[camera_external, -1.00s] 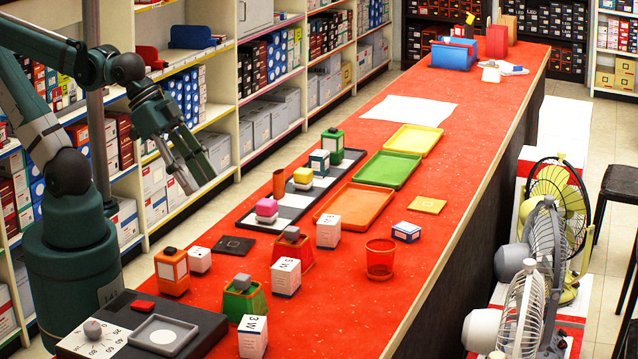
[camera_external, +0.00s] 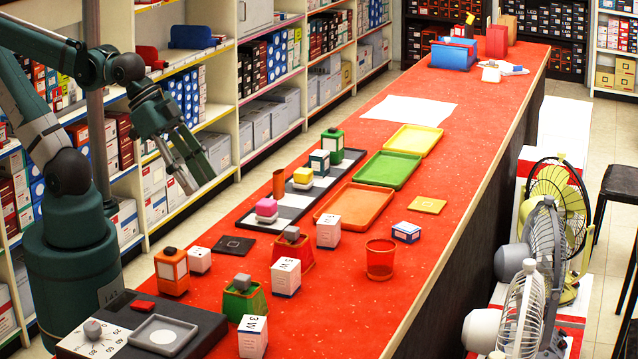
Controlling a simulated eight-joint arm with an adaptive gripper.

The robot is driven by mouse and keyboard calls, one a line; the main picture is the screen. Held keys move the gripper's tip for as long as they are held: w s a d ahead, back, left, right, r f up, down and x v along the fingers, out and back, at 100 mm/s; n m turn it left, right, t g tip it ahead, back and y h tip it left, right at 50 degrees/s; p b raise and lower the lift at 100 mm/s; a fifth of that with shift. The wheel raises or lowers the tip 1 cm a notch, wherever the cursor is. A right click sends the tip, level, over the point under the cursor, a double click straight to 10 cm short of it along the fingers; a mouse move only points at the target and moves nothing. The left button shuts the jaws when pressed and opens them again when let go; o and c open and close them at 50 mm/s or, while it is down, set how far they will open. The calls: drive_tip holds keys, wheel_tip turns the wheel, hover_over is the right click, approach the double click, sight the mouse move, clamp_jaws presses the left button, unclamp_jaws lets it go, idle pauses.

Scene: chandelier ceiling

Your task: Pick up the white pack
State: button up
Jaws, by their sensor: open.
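Several white packs stand on the red counter (camera_external: 350,290), and I cannot tell which one the task names. One upright white pack (camera_external: 328,232) stands beside the orange tray. Another upright one (camera_external: 286,277) stands in front of a red cup. A third (camera_external: 252,337) is at the near edge. A smaller white cube (camera_external: 199,260) sits beside the orange lantern-like box. My gripper (camera_external: 202,184) is open and empty, pointing down at the counter's left side, above and well apart from all the packs.
Orange (camera_external: 353,208), green (camera_external: 388,169) and yellow (camera_external: 414,139) trays line the counter's middle. A red tumbler (camera_external: 380,260), a blue-white box (camera_external: 406,232) and a black scale (camera_external: 196,335) stand nearby. Shelves are behind my arm, and fans (camera_external: 528,310) stand to the right.

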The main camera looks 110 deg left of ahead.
drive_tip(key=shift+o, duration=0.5)
drive_tip(key=shift+r, duration=0.1)
drive_tip(key=w+d+r+n+g+p, duration=0.2)
drive_tip(key=w+r+n+p, duration=0.3)
drive_tip(key=w, duration=0.3)
drive_tip(key=n+g+p, duration=0.5)
drive_tip(key=n+p, duration=0.7)
drive_tip(key=p, duration=0.2)
hover_over(286, 264)
drive_tip(key=f, duration=0.5)
drive_tip(key=a+f, duration=0.1)
drive_tip(key=f, duration=0.2)
drive_tip(key=shift+s+f, duration=0.15)
drive_tip(key=shift+s, duration=0.25)
drive_tip(key=shift+w+d+f+n, duration=0.2)
drive_tip(key=shift+w+f+n, duration=0.1)
drive_tip(key=shift+f, duration=0.2)
drive_tip(key=shift+w+d+f+n, duration=0.2)
drive_tip(key=shift+f+n, duration=0.1)
drive_tip(key=shift+f, duration=0.15)
drive_tip(key=shift+s+f, duration=0.1)
drive_tip(key=shift+f, duration=1.2)
